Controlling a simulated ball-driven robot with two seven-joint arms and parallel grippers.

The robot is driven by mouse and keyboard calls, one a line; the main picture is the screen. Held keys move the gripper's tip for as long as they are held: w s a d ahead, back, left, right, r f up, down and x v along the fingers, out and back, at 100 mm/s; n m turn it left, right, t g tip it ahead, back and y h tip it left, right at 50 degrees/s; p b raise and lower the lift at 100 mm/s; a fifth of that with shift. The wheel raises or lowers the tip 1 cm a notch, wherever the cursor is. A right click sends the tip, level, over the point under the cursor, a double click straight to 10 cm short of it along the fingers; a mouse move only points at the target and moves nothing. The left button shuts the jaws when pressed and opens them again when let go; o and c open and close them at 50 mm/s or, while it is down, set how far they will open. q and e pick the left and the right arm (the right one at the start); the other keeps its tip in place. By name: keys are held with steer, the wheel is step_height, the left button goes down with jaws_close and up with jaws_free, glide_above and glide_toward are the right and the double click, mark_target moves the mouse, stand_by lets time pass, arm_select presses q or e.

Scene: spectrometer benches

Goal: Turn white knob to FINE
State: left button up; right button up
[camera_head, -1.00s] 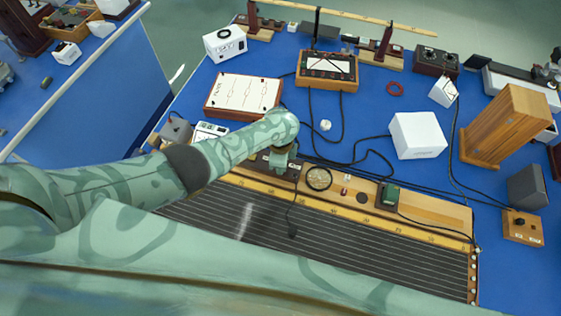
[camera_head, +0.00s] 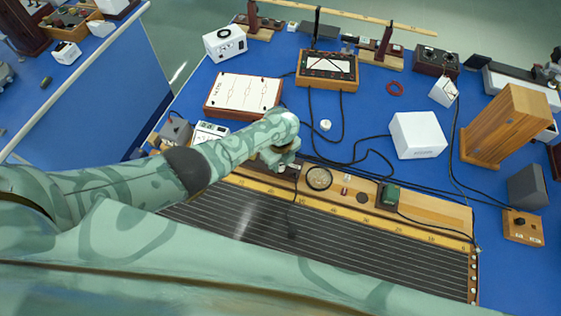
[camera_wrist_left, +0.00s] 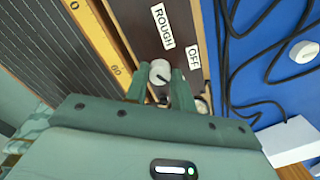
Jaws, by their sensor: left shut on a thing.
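The white knob (camera_wrist_left: 159,71) sits on a dark brown panel (camera_wrist_left: 152,35) in the left wrist view, with a dark mark on its near side. My left gripper (camera_wrist_left: 161,79) is shut on it, one green finger on each side. White labels reading ROUGH (camera_wrist_left: 164,26) and OFF (camera_wrist_left: 193,44) lie beyond the knob. A FINE label does not show. In the head view my left gripper (camera_head: 280,157) is over the panel at the back edge of the long striped slide-wire board (camera_head: 350,240), and the knob is hidden beneath it. My right gripper is out of view.
A round dial (camera_head: 319,179) and a dark green block (camera_head: 389,194) sit on the wooden strip right of the gripper. Black cables (camera_head: 352,160) run close behind. A white box (camera_head: 417,135) and a small white piece (camera_head: 326,125) stand on the blue bench.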

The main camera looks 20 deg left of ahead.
mark_target(281, 166)
arm_select(q)
steer(key=shift+d, duration=0.1)
stand_by(0.4)
steer(key=o, duration=1)
step_height(281, 166, up, 16)
steer(key=p, duration=0.8)
steer(key=shift+r, duration=0.15)
steer(key=shift+s, duration=0.1)
